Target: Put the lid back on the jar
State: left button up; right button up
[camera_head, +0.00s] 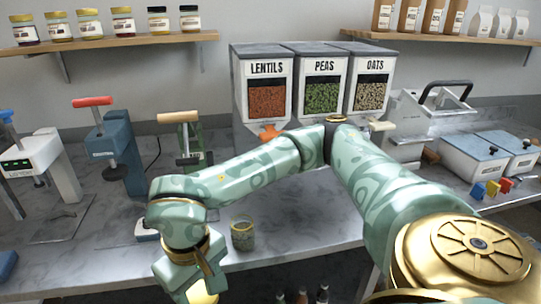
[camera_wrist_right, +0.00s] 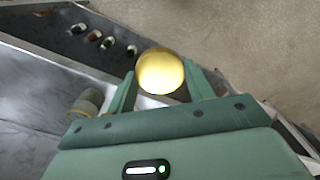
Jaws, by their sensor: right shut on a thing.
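A gold round lid (camera_wrist_right: 160,72) is gripped between the fingers of my right gripper (camera_wrist_right: 157,85). Its edge also shows at the bottom of the head view (camera_head: 203,297), in front of the table's front edge. A small jar (camera_head: 242,236) with a greenish-grey body and no gold lid on it stands on the table near the front edge. It also shows in the right wrist view (camera_wrist_right: 88,103), left of the fingers. The lid is apart from the jar, to its left and nearer in the head view. My left gripper is not in view.
Lentils, peas and oats dispensers (camera_head: 268,90) stand behind. Press-like devices (camera_head: 115,145) stand at the left. Several bottles (camera_wrist_right: 107,43) sit below the table edge. A heat-sealer-like machine (camera_head: 420,115) is at the right.

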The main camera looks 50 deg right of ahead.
aim_at(242, 228)
jog(key=z, duration=1.85)
jog(key=k, duration=0.45)
jog(key=i+l, duration=0.15)
jog(key=i, duration=0.2)
